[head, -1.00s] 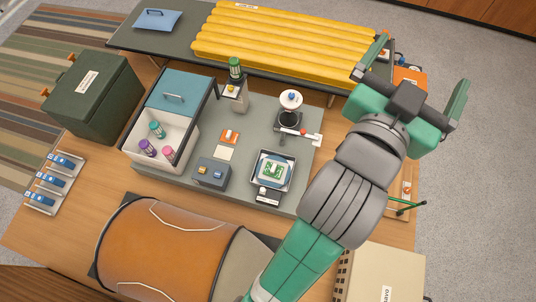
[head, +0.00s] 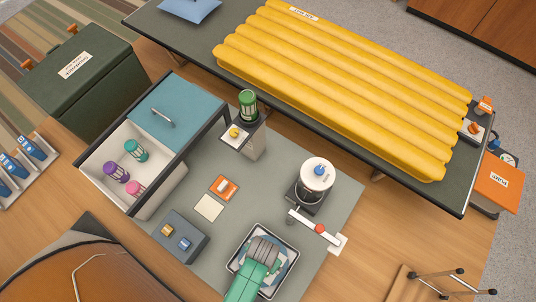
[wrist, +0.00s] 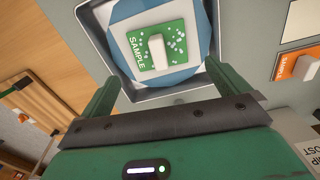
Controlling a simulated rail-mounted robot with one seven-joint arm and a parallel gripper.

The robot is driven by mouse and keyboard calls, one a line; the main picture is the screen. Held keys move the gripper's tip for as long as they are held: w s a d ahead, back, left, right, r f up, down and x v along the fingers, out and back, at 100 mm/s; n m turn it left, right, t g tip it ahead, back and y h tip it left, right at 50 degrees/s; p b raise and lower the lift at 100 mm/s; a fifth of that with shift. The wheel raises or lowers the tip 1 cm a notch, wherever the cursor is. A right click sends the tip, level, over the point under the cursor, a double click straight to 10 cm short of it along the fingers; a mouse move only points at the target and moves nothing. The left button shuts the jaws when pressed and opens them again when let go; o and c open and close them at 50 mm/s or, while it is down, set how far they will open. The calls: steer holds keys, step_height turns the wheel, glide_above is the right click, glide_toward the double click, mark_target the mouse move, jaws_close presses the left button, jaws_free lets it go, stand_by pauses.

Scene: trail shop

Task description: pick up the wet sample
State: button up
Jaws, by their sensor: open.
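The wet sample (wrist: 160,45) is a green square with white spots, marked SAMPLE, with a white raised grip in its middle.
A canister with a white top (head: 317,172) and a red-knobbed bar (head: 320,229) stand right of the tray. A grey box (head: 180,238), an orange block (head: 223,187) and a white bin of bottles (head: 102,158) are to the left. A yellow mattress (head: 340,90) lies behind.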

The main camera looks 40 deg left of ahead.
steer(key=shift+s+f+b, duration=0.35)
steer(key=shift+f+b, duration=0.2)
steer(key=shift+f, duration=0.3)
step_height(320, 180, down, 6)
steer(key=b, duration=0.3)
steer(key=shift+w, duration=0.15)
steer(key=shift+r, duration=0.1)
steer(key=shift+c, duration=0.4)
steer(key=c, duration=0.8)
